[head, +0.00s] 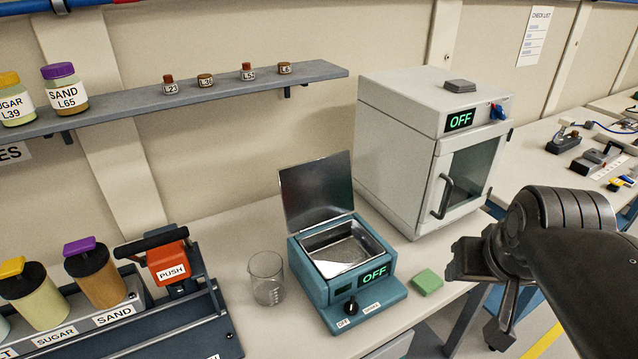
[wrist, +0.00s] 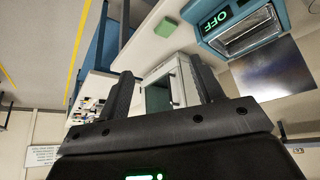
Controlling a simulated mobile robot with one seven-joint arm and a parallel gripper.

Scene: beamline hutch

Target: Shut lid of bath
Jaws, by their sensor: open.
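The bath (head: 345,262) is a teal box with a steel basin on the bench, and its display reads OFF. Its lid (head: 317,191) is a flat metal plate standing raised, nearly upright, at the back edge. In the wrist view the bath (wrist: 238,28) is at the upper right, with its lid (wrist: 270,78) below it. My gripper (head: 470,290) is to the right of the bath, apart from it, in front of the bench. In the wrist view its two fingers (wrist: 163,90) are spread with nothing held between them.
A green block (head: 427,281) lies just right of the bath and a glass beaker (head: 266,278) stands at its left. A white oven (head: 425,150) marked OFF stands behind on the right. A shelf (head: 200,100) with jars runs above. A dispenser rack (head: 170,320) stands at left.

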